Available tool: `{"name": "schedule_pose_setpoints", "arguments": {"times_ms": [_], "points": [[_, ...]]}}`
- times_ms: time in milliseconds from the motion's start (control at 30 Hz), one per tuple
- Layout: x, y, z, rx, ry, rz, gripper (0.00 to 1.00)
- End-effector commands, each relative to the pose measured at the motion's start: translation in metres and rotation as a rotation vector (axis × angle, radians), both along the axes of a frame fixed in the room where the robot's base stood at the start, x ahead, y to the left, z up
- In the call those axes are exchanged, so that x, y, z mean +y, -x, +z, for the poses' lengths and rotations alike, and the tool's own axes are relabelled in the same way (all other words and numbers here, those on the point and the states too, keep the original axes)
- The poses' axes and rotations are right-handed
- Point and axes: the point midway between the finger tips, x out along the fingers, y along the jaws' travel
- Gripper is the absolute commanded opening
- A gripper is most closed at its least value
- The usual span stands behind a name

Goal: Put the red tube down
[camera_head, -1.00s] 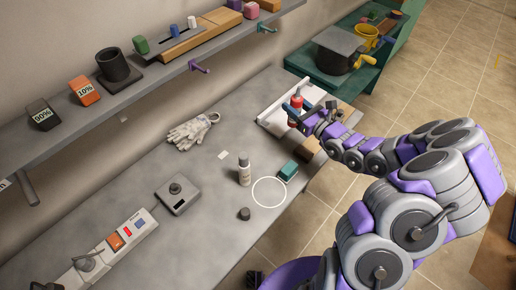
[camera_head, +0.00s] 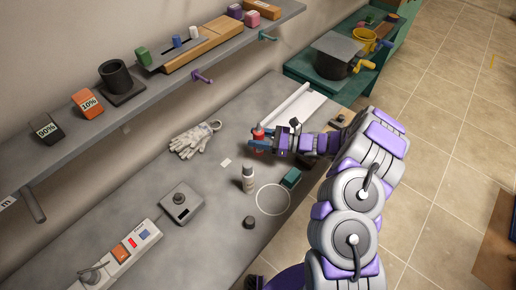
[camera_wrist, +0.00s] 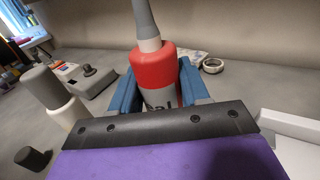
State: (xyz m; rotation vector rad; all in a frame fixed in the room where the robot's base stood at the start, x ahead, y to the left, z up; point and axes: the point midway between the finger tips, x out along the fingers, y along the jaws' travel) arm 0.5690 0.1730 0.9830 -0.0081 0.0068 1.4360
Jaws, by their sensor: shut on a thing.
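The red tube (camera_head: 258,134) is a small red bottle with a grey nozzle, held upright between the blue fingers of my gripper (camera_head: 262,143). In the wrist view the red tube (camera_wrist: 152,68) stands between the two blue fingers, with its nozzle pointing up and a grey lower part with dark lettering. My gripper (camera_wrist: 157,90) is shut on it. The tube's bottom is hidden behind my gripper, so I cannot tell whether it touches the grey bench (camera_head: 130,205).
A white bottle (camera_head: 248,180) stands near a white circle (camera_head: 273,200), a teal block (camera_head: 291,178) and a dark cap (camera_head: 249,222). White gloves (camera_head: 194,140) lie at the back. Bench to the left of the gloves is clear.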

Motion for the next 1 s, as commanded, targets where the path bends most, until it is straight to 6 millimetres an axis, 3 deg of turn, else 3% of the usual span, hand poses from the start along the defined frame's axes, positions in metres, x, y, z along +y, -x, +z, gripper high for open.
{"name": "schedule_pose_setpoints", "arguments": {"times_ms": [433,767,800,1000], "points": [[0.001,0.000,-0.049,0.004,-0.001,-0.003,0.08],[0.000,0.000,-0.051,0.001,-0.002,-0.003,0.08],[-0.001,0.000,-0.051,0.002,-0.002,-0.003,0.46],[-0.002,0.000,-0.050,0.002,-0.003,-0.004,0.66]]}}
